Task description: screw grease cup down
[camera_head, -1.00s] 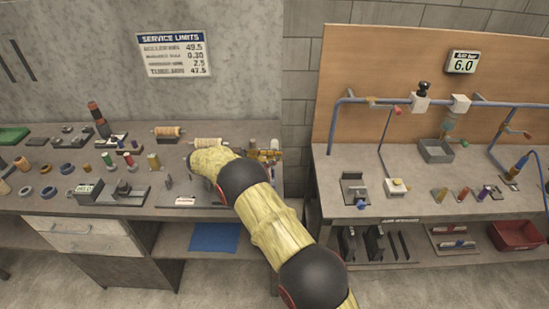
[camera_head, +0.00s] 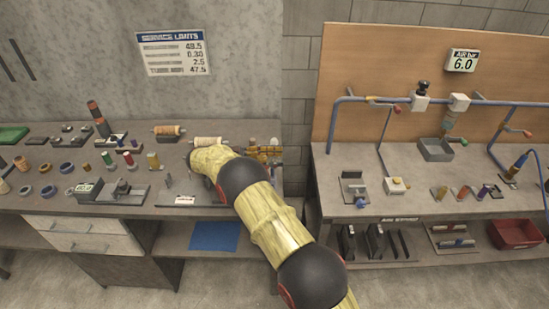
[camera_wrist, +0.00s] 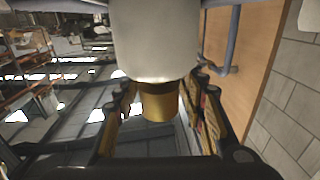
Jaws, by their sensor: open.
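A pale cylinder (camera_wrist: 154,38) with a narrower brass-coloured part (camera_wrist: 158,104) fills the top middle of the wrist view; it looks like the grease cup. My gripper (camera_wrist: 163,95) is open, with one finger on each side of the brass part. Gaps show beside the brass part, but I cannot tell whether either fingertip touches the cylinder. In the head view my gripper (camera_head: 264,152) is at the right end of the left bench, small and partly hidden by my arm. A small pale thing (camera_head: 275,144) shows beside it. The cup's thread and seat are not clear.
The left bench (camera_head: 120,205) carries rollers, rings and several small fixtures. The right bench (camera_head: 330,180) stands across a narrow gap, with a wooden panel (camera_head: 375,60) and blue pipe (camera_head: 520,106) behind.

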